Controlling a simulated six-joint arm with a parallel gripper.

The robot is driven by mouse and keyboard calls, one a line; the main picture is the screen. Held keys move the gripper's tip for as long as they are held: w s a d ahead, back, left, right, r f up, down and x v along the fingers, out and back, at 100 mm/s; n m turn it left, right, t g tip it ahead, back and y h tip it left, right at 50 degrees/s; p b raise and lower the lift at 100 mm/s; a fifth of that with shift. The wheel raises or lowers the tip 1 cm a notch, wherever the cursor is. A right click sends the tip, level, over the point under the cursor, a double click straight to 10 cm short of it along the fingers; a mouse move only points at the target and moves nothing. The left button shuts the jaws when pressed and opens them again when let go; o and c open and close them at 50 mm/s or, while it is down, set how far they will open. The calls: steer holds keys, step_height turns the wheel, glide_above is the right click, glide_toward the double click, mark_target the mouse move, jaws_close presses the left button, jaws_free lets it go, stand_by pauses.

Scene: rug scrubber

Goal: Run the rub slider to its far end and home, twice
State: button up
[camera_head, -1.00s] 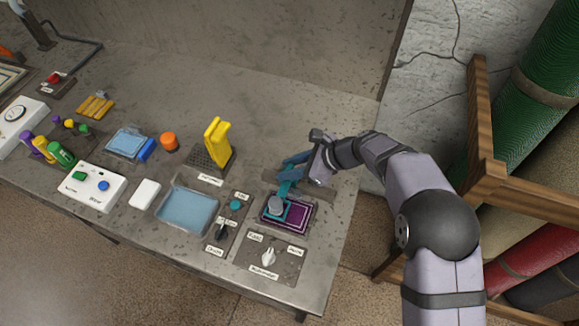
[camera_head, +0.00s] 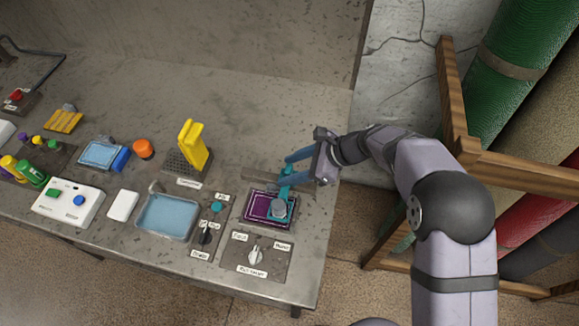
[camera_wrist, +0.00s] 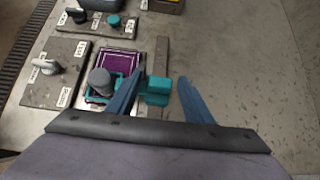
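The rub slider is a teal carriage (camera_head: 287,196) with a grey round knob (camera_head: 278,207), over the right end of a purple rug patch (camera_head: 257,207). In the wrist view the knob (camera_wrist: 101,81) sits at the near end of the purple patch (camera_wrist: 117,58). A teal block (camera_wrist: 157,88) of the slider stands at the grey rail (camera_wrist: 161,50). My gripper (camera_head: 287,168) has its blue fingers apart, one on each side of that block. The left finger is close against the block; contact is unclear. A gap shows at the right finger.
A panel with a white dial (camera_head: 256,256) lies in front of the slider. A teal button (camera_head: 217,207) and a blue tray (camera_head: 168,217) are to the left. The bench behind the rail is clear.

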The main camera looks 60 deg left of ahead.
steer(key=shift+s, duration=0.1)
steer(key=b+v, duration=0.2)
steer(key=v, duration=0.5)
steer(key=shift+r, duration=0.1)
steer(key=shift+p+x, duration=1)
steer(key=shift+x, duration=2.8)
steer(key=shift+a+r, duration=0.1)
steer(key=shift+c, duration=0.4)
